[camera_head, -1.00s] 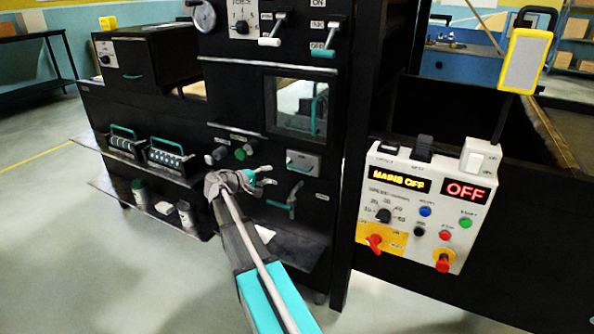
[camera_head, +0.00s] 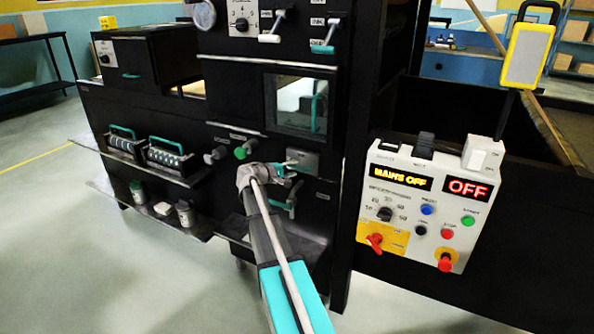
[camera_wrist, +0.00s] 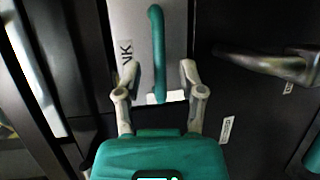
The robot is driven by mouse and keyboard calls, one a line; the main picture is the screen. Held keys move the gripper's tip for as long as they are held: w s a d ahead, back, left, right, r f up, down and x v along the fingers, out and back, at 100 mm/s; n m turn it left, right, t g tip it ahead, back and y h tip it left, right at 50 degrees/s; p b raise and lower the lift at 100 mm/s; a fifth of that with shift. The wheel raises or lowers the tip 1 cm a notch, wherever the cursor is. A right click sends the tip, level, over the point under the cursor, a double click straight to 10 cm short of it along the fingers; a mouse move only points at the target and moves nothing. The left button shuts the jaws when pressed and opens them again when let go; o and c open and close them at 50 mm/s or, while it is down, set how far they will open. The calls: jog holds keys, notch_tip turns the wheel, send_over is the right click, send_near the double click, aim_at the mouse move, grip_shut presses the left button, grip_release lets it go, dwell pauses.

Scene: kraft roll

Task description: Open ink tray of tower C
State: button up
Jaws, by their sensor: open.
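The ink tray (camera_wrist: 178,20) has a pale grey front with a partly hidden label that ends in "NK". A teal bar handle (camera_wrist: 157,50) stands on that front. My gripper (camera_wrist: 159,72) is open, with one finger on each side of the handle's lower part in the wrist view; I cannot tell whether it touches. In the head view my gripper (camera_head: 284,170) is in front of the tray's grey face (camera_head: 304,161) and covers part of it. The tray looks shut, its face close to the dark tower. Which letter the tower carries is not legible.
A lever handle (camera_wrist: 265,63) sticks out close to the right finger. A window (camera_head: 297,104) is above the tray and a green knob (camera_head: 241,153) is to its left. The control panel (camera_head: 423,205) reading "MAINS OFF" stands to the right.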

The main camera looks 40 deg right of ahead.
jog(key=shift+d+f, duration=0.2)
jog(key=shift+d, duration=1)
grip_shut()
